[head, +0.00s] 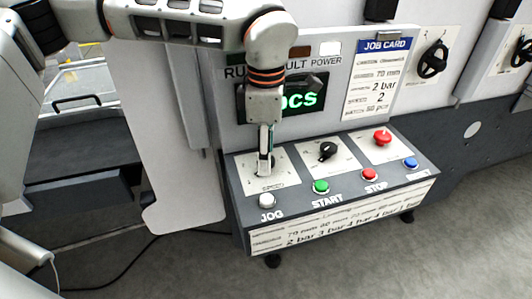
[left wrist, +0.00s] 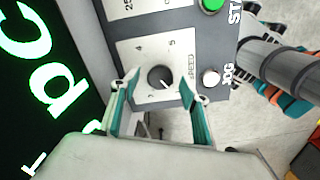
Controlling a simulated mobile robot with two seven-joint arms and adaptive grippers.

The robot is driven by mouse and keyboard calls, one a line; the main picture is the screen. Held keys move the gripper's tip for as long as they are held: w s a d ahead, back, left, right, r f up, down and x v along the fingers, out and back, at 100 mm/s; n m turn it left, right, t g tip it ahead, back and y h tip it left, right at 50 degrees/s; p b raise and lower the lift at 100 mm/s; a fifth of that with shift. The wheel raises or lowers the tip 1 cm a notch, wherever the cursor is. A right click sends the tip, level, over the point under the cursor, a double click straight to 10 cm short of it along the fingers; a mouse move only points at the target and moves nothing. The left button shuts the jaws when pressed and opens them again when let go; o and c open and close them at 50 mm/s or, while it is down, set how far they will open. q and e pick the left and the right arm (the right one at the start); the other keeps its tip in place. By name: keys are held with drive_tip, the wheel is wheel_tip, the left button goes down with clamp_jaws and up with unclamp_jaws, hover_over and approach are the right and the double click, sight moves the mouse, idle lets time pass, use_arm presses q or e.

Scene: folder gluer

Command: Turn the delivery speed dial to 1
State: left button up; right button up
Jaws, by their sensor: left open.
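The speed dial (left wrist: 160,77) is a small round black knob on a white plate, labelled SPEED, on the sloped control panel. Numbers ring it; 4 and 5 are readable in the left wrist view. A pale mark on the knob points to the lower right there. My left gripper (left wrist: 157,90) is open, its teal-lined fingers on either side of the knob; I cannot tell whether they touch it. In the head view my left gripper (head: 265,158) points down at the panel's left plate (head: 282,178) and mostly hides the dial. My right gripper is not in view.
A second black knob (head: 327,150) and a red mushroom button (head: 382,136) sit to the right. White JOG (head: 267,200), green START (head: 321,186), red STOP (head: 372,174) and blue (head: 410,163) buttons line the front. A job card (head: 376,80) and a lit display stand behind.

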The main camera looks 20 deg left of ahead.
use_arm(q)
wheel_tip(320, 180, up, 11)
drive_tip(key=shift+r, duration=0.2)
idle(0.5)
